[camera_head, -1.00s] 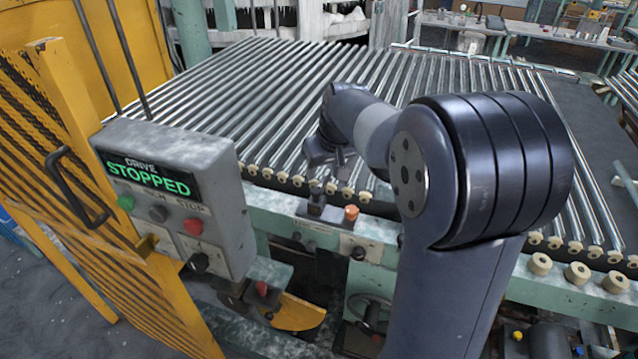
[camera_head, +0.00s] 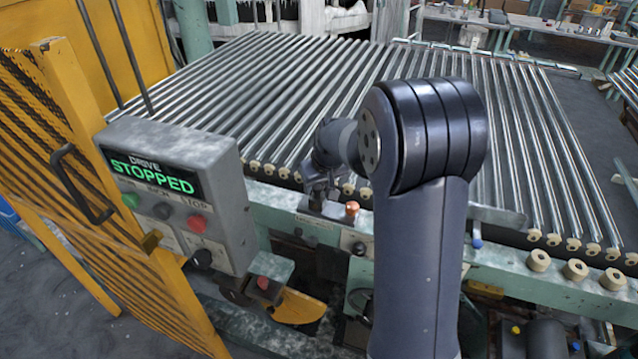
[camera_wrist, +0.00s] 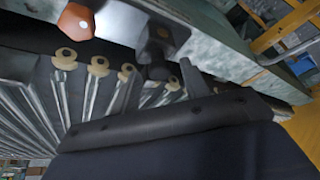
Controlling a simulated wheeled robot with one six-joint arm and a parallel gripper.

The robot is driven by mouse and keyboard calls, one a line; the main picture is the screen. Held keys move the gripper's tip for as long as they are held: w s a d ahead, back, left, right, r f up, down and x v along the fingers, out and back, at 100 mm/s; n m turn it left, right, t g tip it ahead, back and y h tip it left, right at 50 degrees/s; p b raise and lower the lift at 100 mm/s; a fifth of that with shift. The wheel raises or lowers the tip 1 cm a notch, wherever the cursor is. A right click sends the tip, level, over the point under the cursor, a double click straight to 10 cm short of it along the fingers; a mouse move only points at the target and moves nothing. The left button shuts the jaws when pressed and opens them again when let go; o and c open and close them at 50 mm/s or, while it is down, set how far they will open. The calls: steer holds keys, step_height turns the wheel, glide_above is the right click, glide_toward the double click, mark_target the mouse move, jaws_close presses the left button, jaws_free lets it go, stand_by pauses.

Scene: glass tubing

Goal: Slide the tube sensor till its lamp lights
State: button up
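The tube sensor (camera_head: 327,208) is a small dark block on the green front rail of the roller bed. An orange-brown dome (camera_head: 352,208), which looks like the lamp, stands just right of it and shows no clear glow. In the wrist view the dome (camera_wrist: 76,20) is at top left and the dark sensor (camera_wrist: 163,32) at top middle. My gripper (camera_head: 318,190) points down at the sensor. In the wrist view its two fingers (camera_wrist: 157,82) stand apart, with the sensor's dark knob (camera_wrist: 156,71) showing between them. I cannot tell whether they touch it.
A grey control box (camera_head: 180,195) reading "DRIVE STOPPED" stands at left by a yellow guard (camera_head: 60,150). Glass tubes (camera_head: 270,90) lie across the bed behind the rail, with cream roller ends (camera_wrist: 97,66) near my gripper. My arm hides part of the rail.

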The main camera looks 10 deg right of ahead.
jaws_close()
stand_by(0.4)
steer(key=shift+s+d+b, duration=0.15)
steer(key=shift+d+b, duration=0.1)
steer(key=shift+b, duration=0.25)
steer(key=shift+o, duration=0.6)
jaws_free()
steer(key=shift+r, duration=0.1)
steer(key=b+v, duration=0.1)
steer(key=v, duration=0.9)
steer(key=shift+s+r, duration=0.2)
steer(key=shift+r, duration=0.1)
steer(key=shift+f, duration=0.1)
